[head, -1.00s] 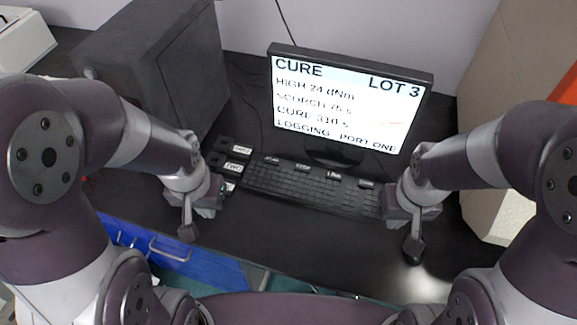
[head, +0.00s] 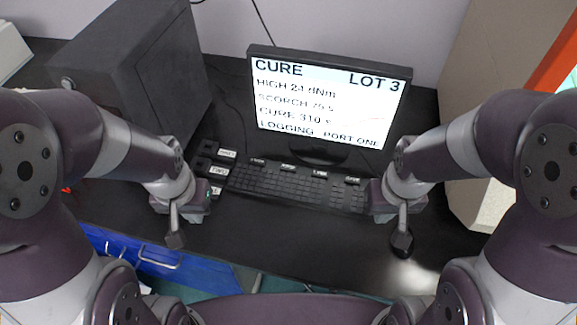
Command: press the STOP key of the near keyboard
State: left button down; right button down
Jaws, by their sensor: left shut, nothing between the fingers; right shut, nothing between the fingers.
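The black keyboard (head: 290,187) lies on the dark bench in front of the monitor. Several small pale labels stand along its back edge, too small to read, so I cannot tell which marks STOP. My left gripper (head: 174,238) is shut and empty, pointing down to the left of the keyboard and nearer to me. My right gripper (head: 403,234) is shut and empty, just past the keyboard's right end.
The monitor (head: 330,105) shows CURE, LOT 3 and readings. A dark computer case (head: 140,85) stands at back left. Labelled black blocks (head: 213,168) sit left of the keyboard. A dark, mouse-like object (head: 402,246) lies by my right gripper. The bench (head: 290,240) before the keyboard is clear.

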aim_at(290, 168)
jog(key=z, duration=1.8)
jog(key=k+j, duration=0.3)
jog(key=j, duration=0.2)
